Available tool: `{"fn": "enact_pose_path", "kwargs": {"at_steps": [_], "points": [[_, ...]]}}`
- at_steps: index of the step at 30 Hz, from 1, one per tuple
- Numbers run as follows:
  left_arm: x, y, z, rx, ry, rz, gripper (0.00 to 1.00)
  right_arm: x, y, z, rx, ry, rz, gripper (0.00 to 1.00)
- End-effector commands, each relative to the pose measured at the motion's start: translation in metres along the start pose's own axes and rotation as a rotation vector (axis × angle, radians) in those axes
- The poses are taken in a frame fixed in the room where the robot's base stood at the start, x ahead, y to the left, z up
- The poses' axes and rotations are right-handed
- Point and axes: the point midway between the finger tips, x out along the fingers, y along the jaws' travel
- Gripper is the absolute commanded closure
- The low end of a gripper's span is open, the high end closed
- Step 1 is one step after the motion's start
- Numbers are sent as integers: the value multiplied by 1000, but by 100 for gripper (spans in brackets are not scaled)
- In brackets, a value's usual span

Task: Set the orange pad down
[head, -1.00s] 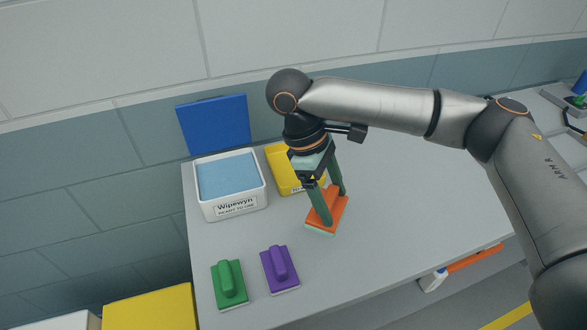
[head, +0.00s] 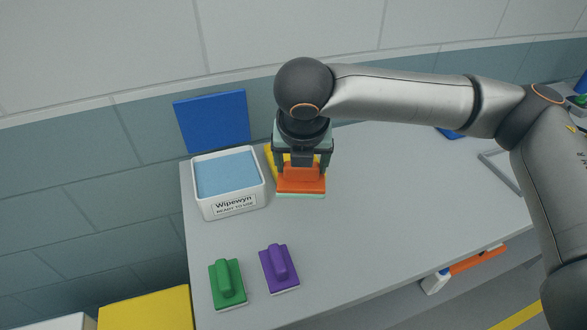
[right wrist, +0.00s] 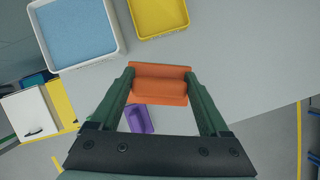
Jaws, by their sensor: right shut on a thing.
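The orange pad (head: 301,186) has a raised grip on top and a pale layer underneath. My right gripper (head: 302,172) is shut on its grip, pointing down. In the right wrist view the orange pad (right wrist: 160,86) sits between the two green fingers (right wrist: 160,76). In the head view it is in front of the yellow tray (head: 270,158), which my gripper mostly hides. The right wrist view shows the yellow tray (right wrist: 158,14) apart from the pad. I cannot tell whether the pad touches the table. My left gripper is not in view.
The white Wipewyn tub (head: 234,208) with blue contents stands just left of the pad, its blue lid (head: 212,121) upright behind. A green pad (head: 227,284) and a purple pad (head: 279,268) lie nearer the front.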

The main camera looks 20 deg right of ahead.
Motion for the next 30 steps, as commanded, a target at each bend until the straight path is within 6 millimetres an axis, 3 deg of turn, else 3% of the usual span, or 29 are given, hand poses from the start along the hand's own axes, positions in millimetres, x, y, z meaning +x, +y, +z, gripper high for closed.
{"fn": "enact_pose_path", "kwargs": {"at_steps": [6, 14, 25, 30], "points": [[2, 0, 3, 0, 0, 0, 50, -4, 8, 6, -242, 2, 101, 73], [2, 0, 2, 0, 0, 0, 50, 0, 12, 16, -340, 4, 139, 73], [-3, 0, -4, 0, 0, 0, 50, 63, 11, 76, -340, 4, 137, 73], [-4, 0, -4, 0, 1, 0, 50, 104, 11, 88, -341, 5, 138, 73]]}}
